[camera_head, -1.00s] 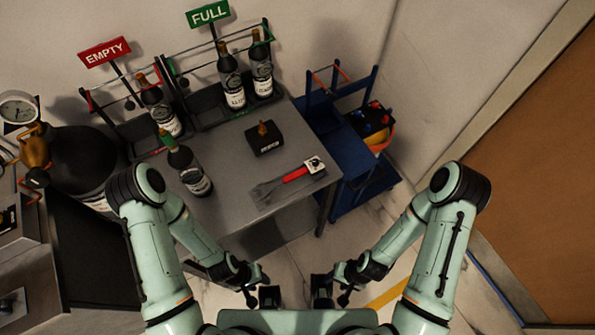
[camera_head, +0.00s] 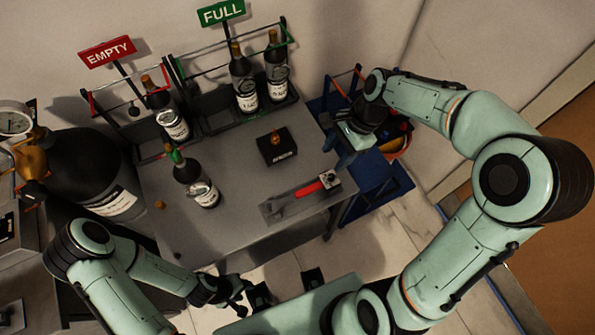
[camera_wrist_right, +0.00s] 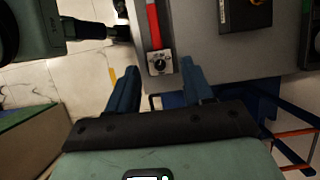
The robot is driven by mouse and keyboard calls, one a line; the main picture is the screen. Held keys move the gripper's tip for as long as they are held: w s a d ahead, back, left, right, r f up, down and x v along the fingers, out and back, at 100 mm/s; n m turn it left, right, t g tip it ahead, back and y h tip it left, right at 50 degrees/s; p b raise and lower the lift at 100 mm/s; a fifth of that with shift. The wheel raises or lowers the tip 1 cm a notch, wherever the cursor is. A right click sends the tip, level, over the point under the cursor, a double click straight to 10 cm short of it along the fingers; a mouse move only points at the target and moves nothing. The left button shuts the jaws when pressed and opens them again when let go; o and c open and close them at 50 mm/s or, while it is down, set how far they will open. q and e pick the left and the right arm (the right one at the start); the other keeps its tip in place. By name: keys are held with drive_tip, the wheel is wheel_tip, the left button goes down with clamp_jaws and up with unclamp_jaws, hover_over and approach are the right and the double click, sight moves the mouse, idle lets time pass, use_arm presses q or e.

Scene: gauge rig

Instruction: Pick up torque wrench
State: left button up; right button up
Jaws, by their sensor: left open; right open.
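The torque wrench, with a red handle and a silver square head, lies on the grey table near its front right edge; in the head view the torque wrench (camera_head: 308,190) points up-right. In the right wrist view the torque wrench (camera_wrist_right: 154,30) shows its red handle and its head just ahead of the open fingers. My right gripper (camera_wrist_right: 162,85) is open and empty, apart from the wrench; in the head view it is at the table's right side, above the blue cart. My left gripper (camera_head: 286,287) is open and empty in front of the table, low in the head view.
A black box with an orange knob (camera_head: 278,150) stands behind the wrench. A bottle (camera_head: 196,180) stands on the table's left. Racks under the EMPTY sign (camera_head: 107,51) and FULL sign (camera_head: 221,12) hold bottles at the back. A blue cart (camera_head: 375,185) stands right of the table (camera_head: 235,225).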

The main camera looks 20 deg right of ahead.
drive_tip(key=b, duration=0.1)
approach(313, 186)
drive_tip(key=shift+x, duration=1.25)
drive_tip(key=shift+b+x, duration=0.45)
drive_tip(key=shift+x, duration=2.45)
use_arm(q)
drive_tip(key=shift+s+f, duration=0.35)
drive_tip(key=shift+f, duration=0.2)
drive_tip(key=shift+s+f, duration=0.3)
drive_tip(key=shift+f, duration=0.2)
use_arm(e)
clamp_jaws()
